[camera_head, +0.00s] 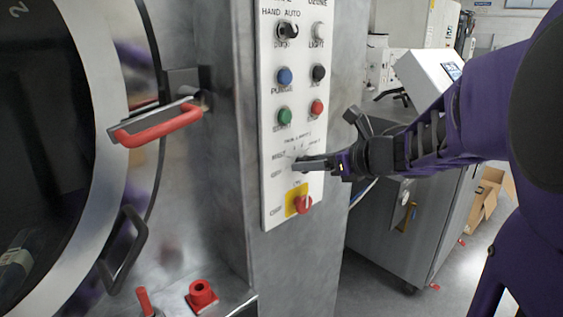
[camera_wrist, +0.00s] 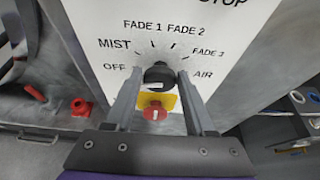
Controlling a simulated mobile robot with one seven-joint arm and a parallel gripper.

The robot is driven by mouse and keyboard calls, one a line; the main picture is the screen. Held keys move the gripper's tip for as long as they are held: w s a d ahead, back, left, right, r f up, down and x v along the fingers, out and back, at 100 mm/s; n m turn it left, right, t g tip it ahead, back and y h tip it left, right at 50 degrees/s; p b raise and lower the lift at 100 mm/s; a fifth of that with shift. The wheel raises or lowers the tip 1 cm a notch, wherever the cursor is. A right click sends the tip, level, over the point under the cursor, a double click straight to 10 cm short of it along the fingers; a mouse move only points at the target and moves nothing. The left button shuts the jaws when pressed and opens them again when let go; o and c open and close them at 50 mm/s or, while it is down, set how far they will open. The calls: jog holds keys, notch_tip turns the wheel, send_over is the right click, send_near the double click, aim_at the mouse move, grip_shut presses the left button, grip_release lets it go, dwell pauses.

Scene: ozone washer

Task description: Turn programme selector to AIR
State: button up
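The programme selector (camera_wrist: 158,73) is a black knob on a white panel, centred in the wrist view. Around it are the labels OFF, MIST, FADE 1, FADE 2, FADE 3 and AIR (camera_wrist: 203,74), with AIR at lower right. I cannot read clearly which label the knob points to. My gripper (camera_wrist: 160,75) has one finger on each side of the knob, at its height. Whether the fingers touch it or leave a thin gap is unclear. In the head view my gripper (camera_head: 303,163) reaches the panel from the right and hides most of the knob.
A red switch on a yellow plate (camera_head: 299,199) sits just below the selector. Above are blue (camera_head: 284,76), green (camera_head: 284,115), red and black buttons and a HAND/AUTO switch (camera_head: 287,33). A red-handled round door (camera_head: 158,124) is at left. A grey cabinet (camera_head: 390,235) stands at right.

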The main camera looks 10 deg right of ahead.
grip_shut()
